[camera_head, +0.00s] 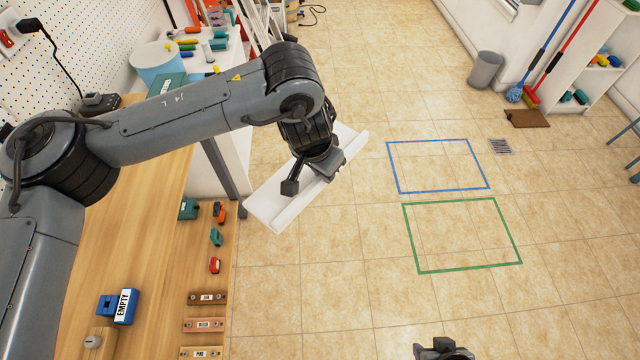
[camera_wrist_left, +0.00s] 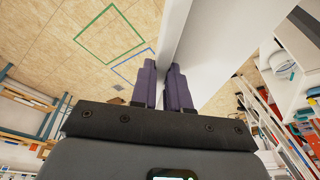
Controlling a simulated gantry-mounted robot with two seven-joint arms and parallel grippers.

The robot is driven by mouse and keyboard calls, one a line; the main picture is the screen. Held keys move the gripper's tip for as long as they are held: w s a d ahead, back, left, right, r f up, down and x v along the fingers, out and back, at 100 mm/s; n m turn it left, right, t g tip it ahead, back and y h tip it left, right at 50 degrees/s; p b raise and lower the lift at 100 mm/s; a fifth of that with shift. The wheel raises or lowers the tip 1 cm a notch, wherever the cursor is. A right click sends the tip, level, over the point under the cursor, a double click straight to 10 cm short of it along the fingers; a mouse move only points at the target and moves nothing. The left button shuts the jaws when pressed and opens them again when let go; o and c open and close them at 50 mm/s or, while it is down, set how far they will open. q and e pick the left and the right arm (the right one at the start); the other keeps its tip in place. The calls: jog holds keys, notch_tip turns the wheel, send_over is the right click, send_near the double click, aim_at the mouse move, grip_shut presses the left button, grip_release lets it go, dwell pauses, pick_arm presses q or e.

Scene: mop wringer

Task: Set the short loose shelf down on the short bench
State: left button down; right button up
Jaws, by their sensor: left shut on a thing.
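The loose shelf is a white board (camera_head: 275,205) with a raised lip along one long edge. It hangs tilted above the tiled floor, right of the wooden bench. My left gripper (camera_head: 322,168) is shut on its lip, near the middle of its length. In the left wrist view the board (camera_wrist_left: 225,50) runs up from between the dark fingers (camera_wrist_left: 165,90). A wooden bench top (camera_head: 150,210) is at the left, and a white-topped bench (camera_head: 232,55) stands beyond it; I cannot tell which is the short bench. A dark part, likely my right gripper (camera_head: 442,350), shows at the bottom edge.
Blue (camera_head: 438,166) and green (camera_head: 462,235) outlines mark clear floor. Tools and a pale blue bucket (camera_head: 157,65) crowd the white-topped bench. Small tools and labelled blocks (camera_head: 207,325) line the wooden bench's right side. A grey bin (camera_head: 486,69) stands at the back right.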

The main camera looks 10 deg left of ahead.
pick_arm(q)
jog(key=shift+m, duration=0.3)
jog(key=w+r+p, duration=0.1)
jog(key=w+r, duration=0.1)
jog(key=w+a+r+p, duration=0.1)
jog(key=w+r, duration=0.1)
jog(key=r, duration=0.1)
jog(key=shift+w+a+r, duration=0.15)
jog(key=shift+w+r, duration=0.05)
jog(key=shift+w, duration=0.15)
jog(key=w+a+r+n+p, duration=0.1)
jog(key=w+a+r+p, duration=0.15)
jog(key=a+p, duration=0.4)
jog(key=w+a+r+n+p, duration=0.1)
jog(key=w+a+n+p, duration=0.1)
jog(key=w+a+p, duration=0.45)
jog(key=s+a+f+n+p, duration=0.2)
jog(key=s+a+f+p, duration=0.1)
jog(key=s+a, duration=0.5)
jog(key=s+a+f+n+y+p, duration=0.1)
jog(key=s+a+p, duration=0.5)
jog(key=a, duration=0.7)
jog(key=s+a+f+n+y+p, duration=0.1)
jog(key=s+a+f+n+p, duration=0.2)
jog(key=s+a+f, duration=0.3)
jog(key=shift+s+a+p, duration=0.8)
jog(key=shift+s+a, duration=1.25)
jog(key=shift+a, duration=0.75)
